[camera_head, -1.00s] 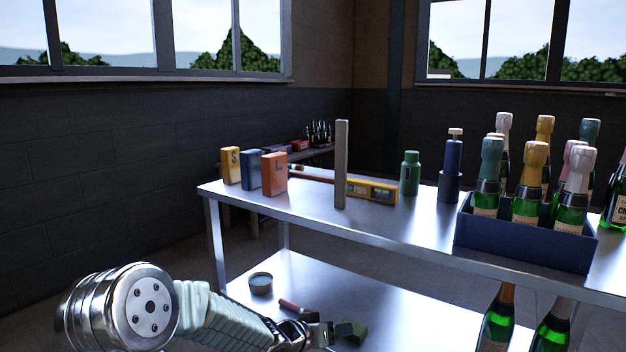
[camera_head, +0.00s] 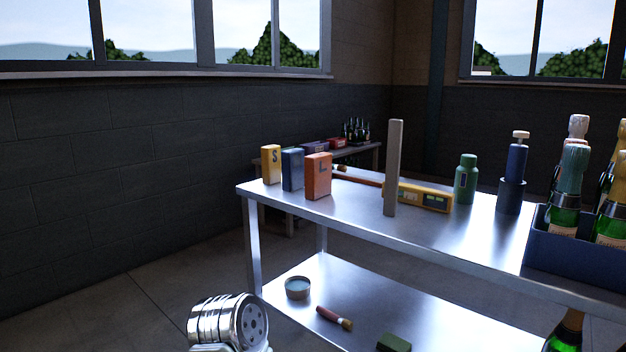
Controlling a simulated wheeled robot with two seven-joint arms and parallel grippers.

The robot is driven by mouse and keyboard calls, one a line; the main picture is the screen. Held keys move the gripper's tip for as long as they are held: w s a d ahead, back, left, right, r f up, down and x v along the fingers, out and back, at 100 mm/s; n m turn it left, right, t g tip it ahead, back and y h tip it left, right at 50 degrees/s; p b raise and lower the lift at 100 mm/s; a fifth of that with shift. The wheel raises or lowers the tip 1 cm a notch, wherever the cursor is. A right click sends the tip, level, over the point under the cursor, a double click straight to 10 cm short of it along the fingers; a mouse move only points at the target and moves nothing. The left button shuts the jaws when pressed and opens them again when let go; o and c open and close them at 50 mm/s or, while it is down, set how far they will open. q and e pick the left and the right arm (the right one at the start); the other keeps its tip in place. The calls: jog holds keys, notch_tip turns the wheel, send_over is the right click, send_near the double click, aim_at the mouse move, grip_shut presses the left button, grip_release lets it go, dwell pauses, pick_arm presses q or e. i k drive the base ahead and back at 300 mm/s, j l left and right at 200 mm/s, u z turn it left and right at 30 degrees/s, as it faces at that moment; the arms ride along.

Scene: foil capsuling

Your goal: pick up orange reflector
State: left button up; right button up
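An orange block marked L (camera_head: 318,177) stands upright at the left end of the metal table's top. It is the one clearly orange thing in view; I cannot make out a separate reflector. A blue block (camera_head: 292,170) and a yellow block marked S (camera_head: 271,164) stand in a row to its left. Only a silver joint of my arm shows at the bottom edge, well below the table top. Neither gripper is in the picture.
The metal table (camera_head: 440,248) also carries an upright grey post (camera_head: 393,168), a yellow level (camera_head: 424,197), a green bottle (camera_head: 466,180), a blue pump bottle (camera_head: 515,165) and a blue crate (camera_head: 567,246) of bottles. Its lower shelf holds a tin (camera_head: 297,288), a brush (camera_head: 333,318) and a green block (camera_head: 394,343).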

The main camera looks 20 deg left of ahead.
aim_at(342, 175)
jog(key=i+j+u, duration=0.25)
jog(key=u, duration=2.7)
jog(key=k+u, duration=0.15)
jog(key=u, duration=0.25)
jog(key=k+u, duration=0.1)
jog(key=u, duration=0.3)
jog(key=k+u, duration=0.1)
jog(key=u, duration=0.3)
jog(key=k+j+u, duration=0.1)
jog(key=u, duration=0.3)
jog(key=k+j+u, duration=0.1)
jog(key=u, duration=0.3)
jog(key=k+j, duration=0.1)
jog(key=j, duration=0.2)
jog(key=i+j, duration=0.1)
jog(key=j, duration=0.25)
jog(key=i+j, duration=0.1)
jog(key=j, duration=0.3)
jog(key=i+j+z, duration=0.1)
jog(key=j, duration=0.25)
jog(key=z, duration=2.45)
jog(key=i+l+z, duration=0.25)
jog(key=z, duration=0.25)
jog(key=i+l+z, duration=0.25)
jog(key=z, duration=0.2)
jog(key=i+z, duration=0.5)
jog(key=k+l, duration=0.05)
jog(key=k, duration=0.05)
